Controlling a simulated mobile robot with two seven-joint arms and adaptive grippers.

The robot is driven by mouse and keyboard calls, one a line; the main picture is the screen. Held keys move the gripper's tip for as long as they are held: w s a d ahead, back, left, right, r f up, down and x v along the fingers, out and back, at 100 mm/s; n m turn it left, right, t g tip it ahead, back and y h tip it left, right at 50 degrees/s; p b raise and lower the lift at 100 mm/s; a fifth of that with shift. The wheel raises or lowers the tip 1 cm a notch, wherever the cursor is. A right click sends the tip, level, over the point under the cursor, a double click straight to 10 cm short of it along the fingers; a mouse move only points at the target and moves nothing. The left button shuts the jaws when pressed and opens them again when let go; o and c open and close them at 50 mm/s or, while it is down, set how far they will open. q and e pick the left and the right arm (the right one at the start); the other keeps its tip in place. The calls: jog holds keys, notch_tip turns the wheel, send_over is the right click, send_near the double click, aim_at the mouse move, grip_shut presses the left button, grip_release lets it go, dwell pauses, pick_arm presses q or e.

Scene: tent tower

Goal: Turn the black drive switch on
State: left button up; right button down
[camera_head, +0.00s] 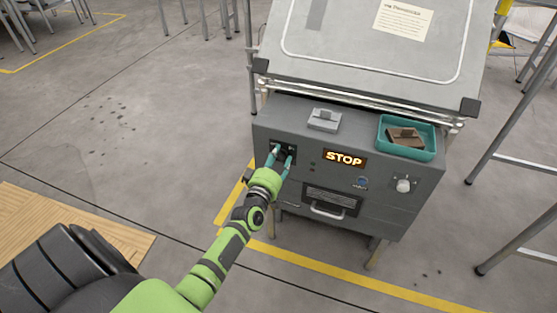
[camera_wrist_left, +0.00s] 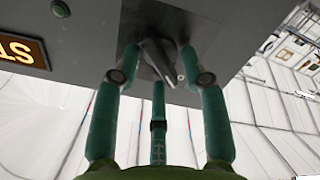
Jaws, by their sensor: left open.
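The black drive switch (camera_head: 284,154) is on the left part of the grey machine's front panel. In the left wrist view its dark knob (camera_wrist_left: 158,58) stands out from a dark plate and looks slanted. My left gripper (camera_head: 282,151) is at the switch, with its teal fingers on both sides of the knob. The left wrist view shows the fingers (camera_wrist_left: 157,72) apart, with the knob between their tips. I cannot tell whether they touch it. The fingers partly hide the switch in the head view. My right gripper is not in view.
A lit STOP sign (camera_head: 345,158) is right of the switch, and a pale knob (camera_head: 404,185) is farther right. A teal tray (camera_head: 434,152) holding a brown block and a grey box (camera_head: 324,119) are on the ledge. A drawer handle (camera_head: 328,213) juts out below.

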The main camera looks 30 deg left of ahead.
pick_arm(q)
jog(key=shift+w, duration=0.1)
grip_shut()
